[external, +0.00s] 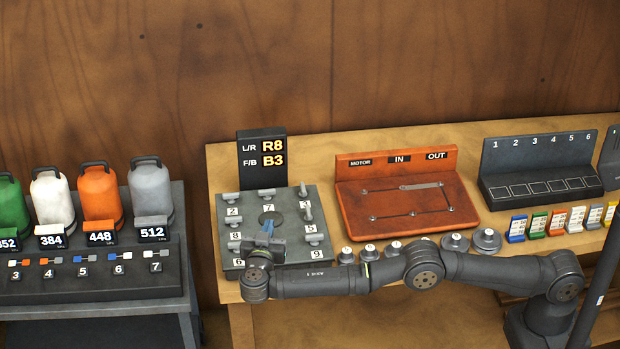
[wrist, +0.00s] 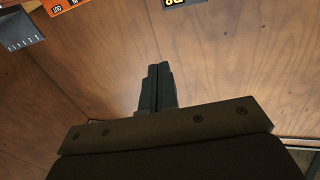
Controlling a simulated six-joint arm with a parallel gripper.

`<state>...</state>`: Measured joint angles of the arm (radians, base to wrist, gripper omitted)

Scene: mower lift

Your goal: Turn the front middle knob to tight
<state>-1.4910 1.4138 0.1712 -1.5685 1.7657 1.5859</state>
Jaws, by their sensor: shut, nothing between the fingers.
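The dark grey knob panel (external: 290,222) stands at the left of the bench, with grey bar-shaped knobs around its edge and white number labels. My gripper (external: 269,227) is over the front middle part of this panel and hides the front middle knob and its label. I cannot tell whether it touches the knob. In the wrist view my gripper (wrist: 158,68) is shut, its two fingers side by side with nothing between them. The knob panel is not seen in the wrist view, which looks toward the wooden wall.
A display (external: 262,160) behind the panel reads L/R R8 and F/B B3. An orange board (external: 405,205) is to the right, with small round weights (external: 455,242) in front of it. My arm lies low across the bench's front. Several coloured canisters (external: 98,200) stand at left.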

